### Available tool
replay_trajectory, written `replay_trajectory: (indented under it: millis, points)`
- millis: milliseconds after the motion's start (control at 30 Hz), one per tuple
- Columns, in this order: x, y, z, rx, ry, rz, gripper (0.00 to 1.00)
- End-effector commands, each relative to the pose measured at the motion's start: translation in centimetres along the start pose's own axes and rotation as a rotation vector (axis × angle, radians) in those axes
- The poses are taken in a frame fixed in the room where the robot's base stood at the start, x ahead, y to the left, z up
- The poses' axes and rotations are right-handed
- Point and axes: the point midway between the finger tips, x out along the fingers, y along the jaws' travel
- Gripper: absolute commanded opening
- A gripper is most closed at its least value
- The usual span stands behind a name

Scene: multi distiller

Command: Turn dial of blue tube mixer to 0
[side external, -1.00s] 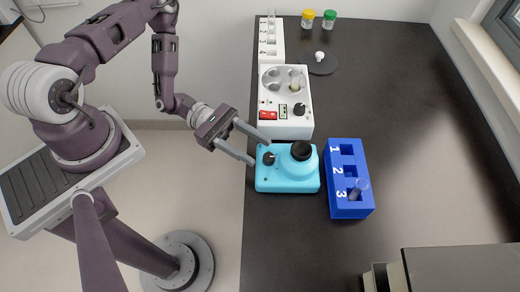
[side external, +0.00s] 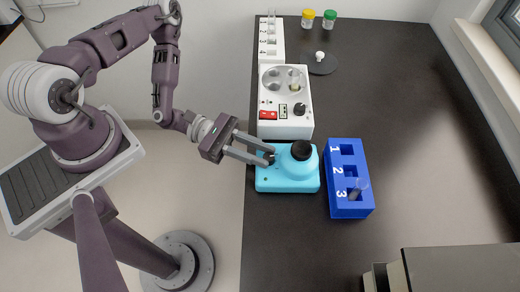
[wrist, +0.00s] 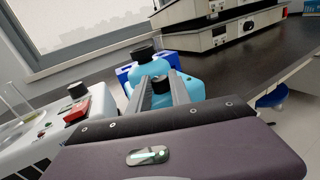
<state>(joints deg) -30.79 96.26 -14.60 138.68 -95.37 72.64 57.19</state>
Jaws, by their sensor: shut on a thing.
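The blue tube mixer (side external: 285,181) is a light blue box with a round black cup (side external: 302,150) on its raised right side. Its small dark dial (side external: 269,160) is on the left of the top, partly hidden by my fingers. My gripper (side external: 270,155) reaches in from the left, its fingers shut on the dial. In the wrist view the mixer (wrist: 190,68) shows beyond my gripper (wrist: 163,78), with the black cup behind the fingertips. The dial's pointer and scale cannot be read.
A white device (side external: 286,127) with red switches and a black knob stands just behind the mixer. A blue numbered rack (side external: 348,205) holding a tube stands close on the right. A grey box (side external: 460,270) lies at the front right.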

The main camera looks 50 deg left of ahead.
Motion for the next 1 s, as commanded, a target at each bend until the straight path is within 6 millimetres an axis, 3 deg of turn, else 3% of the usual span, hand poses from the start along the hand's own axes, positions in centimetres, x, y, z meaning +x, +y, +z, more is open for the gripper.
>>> replay_trajectory:
  millis: [200,533,567,667,1000]
  points:
    - [0.11,-0.53,0.1,-0.005,0.007,0.198,0.0]
    - [0.06,-0.49,0.09,0.003,0.011,0.223,0.0]
    - [0.06,-0.49,0.09,0.004,0.011,0.223,0.28]
    - [0.06,-0.49,0.08,0.003,0.012,0.223,0.46]
    - [-0.45,-0.57,-0.02,0.002,0.015,0.223,0.46]
